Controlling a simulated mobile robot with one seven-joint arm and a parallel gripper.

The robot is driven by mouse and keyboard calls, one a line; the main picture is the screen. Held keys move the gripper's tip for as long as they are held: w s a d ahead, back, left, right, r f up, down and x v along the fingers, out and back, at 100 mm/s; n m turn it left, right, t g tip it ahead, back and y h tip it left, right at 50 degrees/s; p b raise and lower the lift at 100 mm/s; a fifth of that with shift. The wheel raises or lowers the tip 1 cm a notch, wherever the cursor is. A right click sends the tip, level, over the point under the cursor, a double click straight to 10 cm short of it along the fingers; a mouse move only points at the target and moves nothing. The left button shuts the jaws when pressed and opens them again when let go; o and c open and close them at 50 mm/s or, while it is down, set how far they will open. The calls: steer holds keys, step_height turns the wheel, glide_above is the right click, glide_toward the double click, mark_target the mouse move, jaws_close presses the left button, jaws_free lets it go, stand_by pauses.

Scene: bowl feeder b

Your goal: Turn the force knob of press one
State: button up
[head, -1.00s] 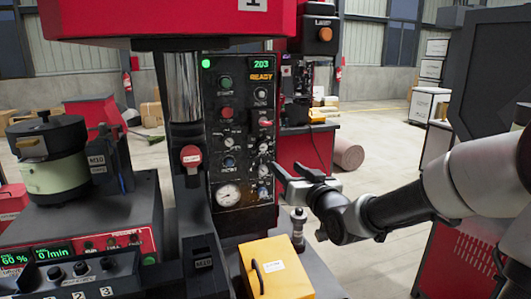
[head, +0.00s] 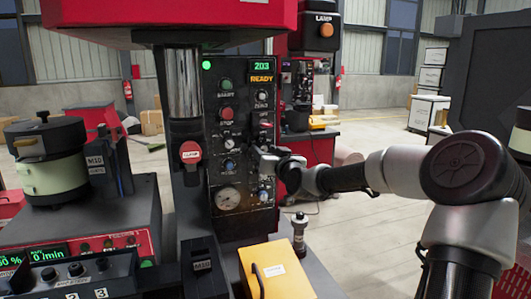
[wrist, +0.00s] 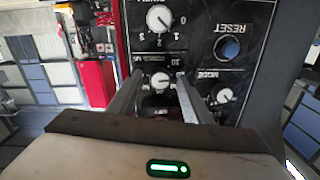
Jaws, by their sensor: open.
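The black control panel of the press (head: 212,120) shows "203" and "READY" on its display. My gripper (head: 266,161) is at the panel's right side, level with its middle knobs. In the wrist view, which looks upside down, my gripper (wrist: 159,85) is open. A small white-faced knob (wrist: 160,79) lies in line with the gap between its two fingers. Its label is too small to read fully, and I cannot tell whether the fingers touch it. A second knob (wrist: 158,19) has a scale from 0 to 3. A "MODE" knob (wrist: 221,94) sits beside the right finger.
A blue "RESET" button (wrist: 228,48) is close by on the panel. A pressure gauge (head: 228,198) is low on it. A yellow box (head: 278,268) and a metal post (head: 299,236) stand below my gripper.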

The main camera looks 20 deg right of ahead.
steer(key=shift+w, duration=0.25)
steer(key=c, duration=1.1)
steer(key=shift+o, duration=0.2)
steer(key=shift+m, duration=0.3)
